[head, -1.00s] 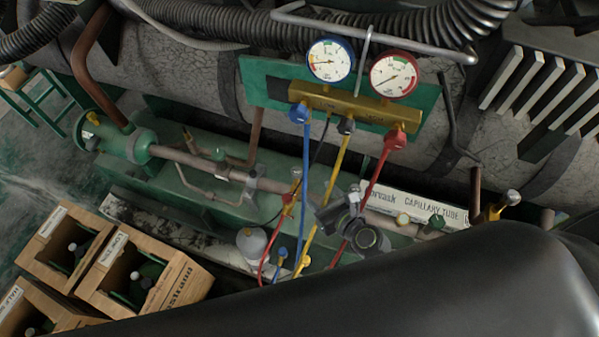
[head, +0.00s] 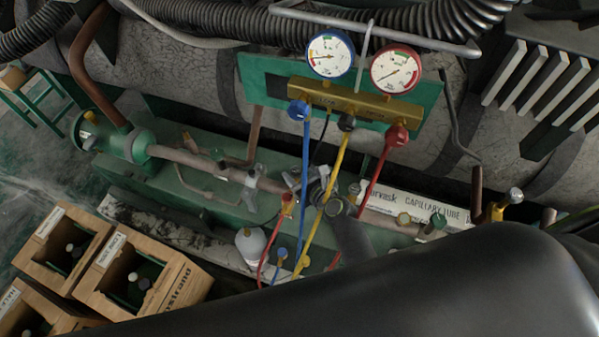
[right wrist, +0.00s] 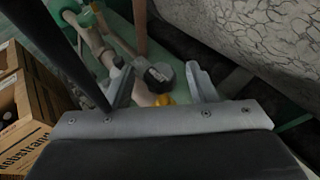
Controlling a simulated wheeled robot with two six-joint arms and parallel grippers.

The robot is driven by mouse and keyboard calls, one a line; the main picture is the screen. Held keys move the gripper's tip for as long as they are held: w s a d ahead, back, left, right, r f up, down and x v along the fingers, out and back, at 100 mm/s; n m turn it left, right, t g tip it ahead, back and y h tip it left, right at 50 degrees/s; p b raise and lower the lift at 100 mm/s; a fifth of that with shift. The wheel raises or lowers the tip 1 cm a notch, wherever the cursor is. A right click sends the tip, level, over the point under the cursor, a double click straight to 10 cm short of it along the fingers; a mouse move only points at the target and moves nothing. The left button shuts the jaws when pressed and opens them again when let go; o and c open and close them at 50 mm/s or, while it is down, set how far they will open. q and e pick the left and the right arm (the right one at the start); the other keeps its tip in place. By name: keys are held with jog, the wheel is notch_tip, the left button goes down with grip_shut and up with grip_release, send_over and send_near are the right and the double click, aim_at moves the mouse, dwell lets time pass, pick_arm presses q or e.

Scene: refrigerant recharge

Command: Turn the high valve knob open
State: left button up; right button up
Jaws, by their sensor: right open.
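The red knob (head: 397,136) sits at the right end of the brass manifold (head: 365,101), under the red-rimmed gauge (head: 397,71). My right gripper (head: 306,179) is low and left of this knob, apart from it, over the green bench by the hoses. In the right wrist view its two fingers (right wrist: 160,72) stand apart. A dark round cap (right wrist: 158,77) shows between and beyond them, with a small yellow part (right wrist: 164,99) nearer; I see no contact. My left gripper is not in view.
Blue (head: 305,185), yellow (head: 328,205) and red (head: 370,190) hoses hang close around my right gripper. A blue knob (head: 298,110) and a black knob (head: 346,122) share the manifold. Wooden crates (head: 185,288) with bottles stand lower left. A copper pipe (head: 200,165) crosses the bench.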

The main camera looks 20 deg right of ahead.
jog(key=c, duration=1)
